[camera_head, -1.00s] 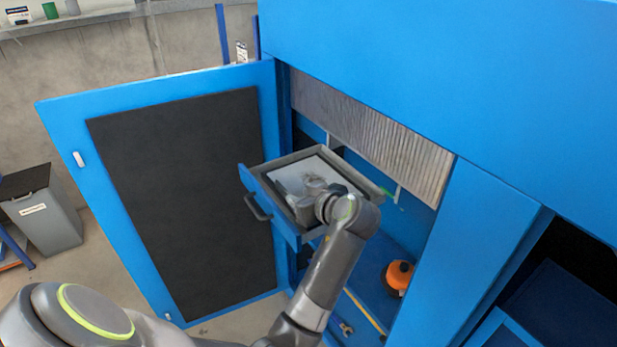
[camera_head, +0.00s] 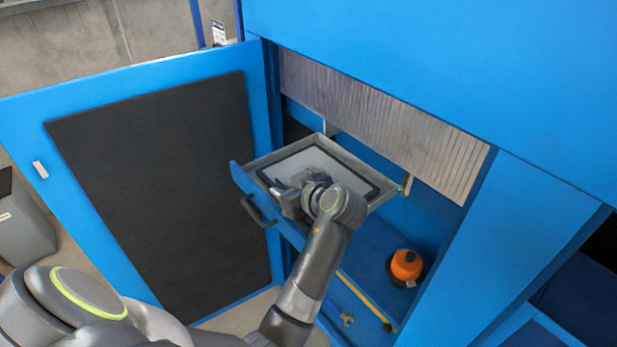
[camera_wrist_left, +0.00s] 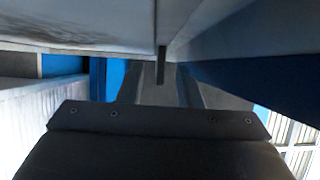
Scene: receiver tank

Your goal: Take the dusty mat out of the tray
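The tray (camera_head: 262,160) is a grey-rimmed, blue-fronted drawer pulled out of the blue cabinet. A pale mat with a dark border (camera_head: 313,158) lies in it; my left gripper hides its near part. My left gripper (camera_head: 287,197) is over the near side of the tray, by its front. In the left wrist view the two fingers (camera_wrist_left: 160,88) look apart, with a thin dark edge between their tips. A pale, smudged surface (camera_wrist_left: 75,22) fills the upper left there. I cannot tell whether the fingers touch the mat. My right gripper is not in view.
An open blue door with a dark panel (camera_head: 160,190) stands left of the tray. A black handle (camera_head: 257,211) sticks out from the tray front. An orange object (camera_head: 406,265) and a yellow rod (camera_head: 362,296) lie on the blue floor below. A pleated filter (camera_head: 385,120) is behind.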

